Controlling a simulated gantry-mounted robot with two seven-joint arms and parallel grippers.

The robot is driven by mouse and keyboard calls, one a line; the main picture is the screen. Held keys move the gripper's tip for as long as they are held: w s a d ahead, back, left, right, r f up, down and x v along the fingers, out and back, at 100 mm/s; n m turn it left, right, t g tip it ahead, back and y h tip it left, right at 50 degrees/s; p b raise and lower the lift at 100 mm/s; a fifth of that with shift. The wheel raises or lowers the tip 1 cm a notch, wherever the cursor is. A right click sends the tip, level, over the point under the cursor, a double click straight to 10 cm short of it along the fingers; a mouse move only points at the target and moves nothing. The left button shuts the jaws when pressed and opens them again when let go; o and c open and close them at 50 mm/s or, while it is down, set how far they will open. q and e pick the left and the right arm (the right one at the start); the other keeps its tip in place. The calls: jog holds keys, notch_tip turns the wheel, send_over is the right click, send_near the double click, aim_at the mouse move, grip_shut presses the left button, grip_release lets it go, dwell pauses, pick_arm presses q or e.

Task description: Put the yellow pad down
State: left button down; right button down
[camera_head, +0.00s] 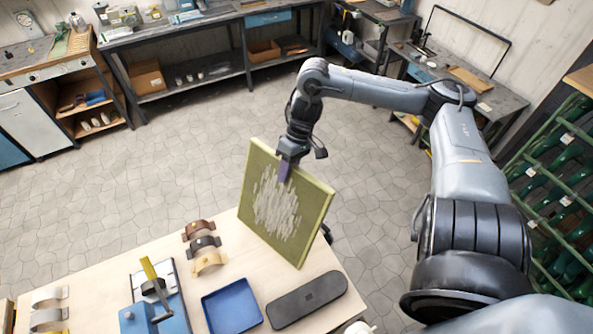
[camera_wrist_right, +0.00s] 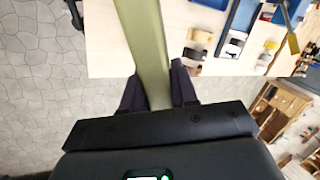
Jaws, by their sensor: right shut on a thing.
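The yellow pad (camera_head: 262,222) is a flat square board, yellow-green at the rim, with a ragged grey-white patch on its face. It stands nearly upright and tilted, over the far right edge of the workbench (camera_head: 120,262). My right gripper (camera_head: 285,172) is shut on its upper edge. In the right wrist view the pad (camera_wrist_right: 143,40) shows edge-on between the two dark fingers (camera_wrist_right: 158,88). I cannot tell whether its lower edge touches the bench. My left gripper is not in view.
On the bench are a blue tray (camera_head: 231,306), a dark grey flat case (camera_head: 307,299), several curved straps (camera_head: 203,243) and a blue device with a yellow lever (camera_head: 150,270). A green rack (camera_head: 560,170) stands at the right. Open floor lies beyond the bench.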

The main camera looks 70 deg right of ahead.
jog(key=shift+w+a+f+b, duration=0.3)
jog(key=shift+w+a+b, duration=0.1)
jog(key=shift+w+b, duration=0.35)
jog(key=shift+f, duration=0.1)
notch_tip(320, 180, down, 2)
jog(key=shift+f+b, duration=0.25)
jog(key=shift+b, duration=0.1)
jog(key=shift+f+b, duration=0.3)
jog(key=shift+f, duration=0.5)
jog(key=c, duration=1.2)
grip_release()
jog(key=shift+s+f, duration=0.1)
jog(key=shift+f, duration=0.1)
jog(key=shift+c, duration=0.2)
jog(key=o, duration=0.4)
jog(key=shift+r, duration=0.1)
